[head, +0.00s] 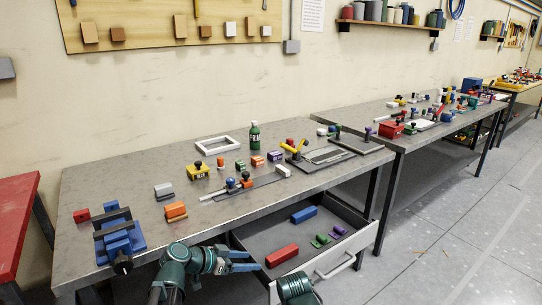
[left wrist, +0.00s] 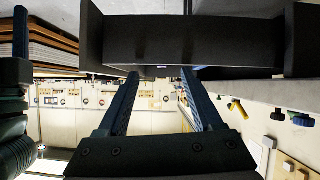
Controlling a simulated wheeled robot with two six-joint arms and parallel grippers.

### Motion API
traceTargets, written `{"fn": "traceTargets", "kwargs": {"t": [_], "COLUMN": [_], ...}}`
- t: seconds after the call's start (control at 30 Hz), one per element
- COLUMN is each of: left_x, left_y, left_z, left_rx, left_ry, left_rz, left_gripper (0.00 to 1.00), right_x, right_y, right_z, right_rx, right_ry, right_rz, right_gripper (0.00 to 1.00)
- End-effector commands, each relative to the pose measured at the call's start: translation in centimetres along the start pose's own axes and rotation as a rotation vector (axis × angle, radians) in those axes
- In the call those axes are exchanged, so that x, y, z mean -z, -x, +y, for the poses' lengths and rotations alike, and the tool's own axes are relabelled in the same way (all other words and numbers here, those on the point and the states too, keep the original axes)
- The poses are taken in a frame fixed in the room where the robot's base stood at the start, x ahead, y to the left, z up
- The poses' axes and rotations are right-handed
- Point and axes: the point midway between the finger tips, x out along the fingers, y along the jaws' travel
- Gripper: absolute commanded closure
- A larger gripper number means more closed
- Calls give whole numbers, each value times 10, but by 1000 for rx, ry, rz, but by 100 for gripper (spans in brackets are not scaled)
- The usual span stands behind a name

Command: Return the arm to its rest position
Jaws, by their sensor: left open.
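My left gripper (head: 256,261) is in the head view at the front edge of the near workbench, beside the open drawer (head: 338,263). Its two blue fingers are spread, with nothing between them. In the left wrist view the open fingers (left wrist: 160,74) reach toward a large dark grey part that fills the top of the picture; I cannot tell whether they touch it. A teal part of my other arm shows at the bottom of the head view, but its gripper is out of sight.
The open drawer holds a red block (head: 282,256), a blue block (head: 304,214) and small green and purple pieces. A blue vise (head: 120,240) stands at the bench's left end. Blocks, a green bottle (head: 254,135) and a white frame (head: 217,145) are on top.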

Motion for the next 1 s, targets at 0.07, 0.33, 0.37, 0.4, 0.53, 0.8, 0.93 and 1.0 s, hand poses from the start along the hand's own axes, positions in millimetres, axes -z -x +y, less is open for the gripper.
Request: {"fn": "traceTargets", "kwargs": {"t": [0.07,0.33,0.37,0.4,0.53,0.8,0.93,1.0], "left_x": [-25,-119,-126,-135,-158,-161,-157,-155], "left_y": [-4,15,19,25,47,39,27,21], "left_z": [14,40,41,42,43,83,111,125], "left_rx": [-7,192,229,279,458,540,510,495], "left_ry": [92,483,518,561,682,645,569,529], "left_rz": [-125,-607,-646,-693,-812,-948,-999,-1024], "left_gripper": [33,33,33,33,33,33,33,33], "right_x": [0,0,0,0,0,0,0,0], "right_y": [0,0,0,0,0,0,0,0], "right_z": [0,0,0,0,0,0,0,0], "right_rx": [0,0,0,0,0,0,0,0], "right_ry": [0,0,0,0,0,0,0,0], "right_rz": [0,0,0,0,0,0,0,0], "right_gripper": [0,0,0,0,0,0,0,0]}}
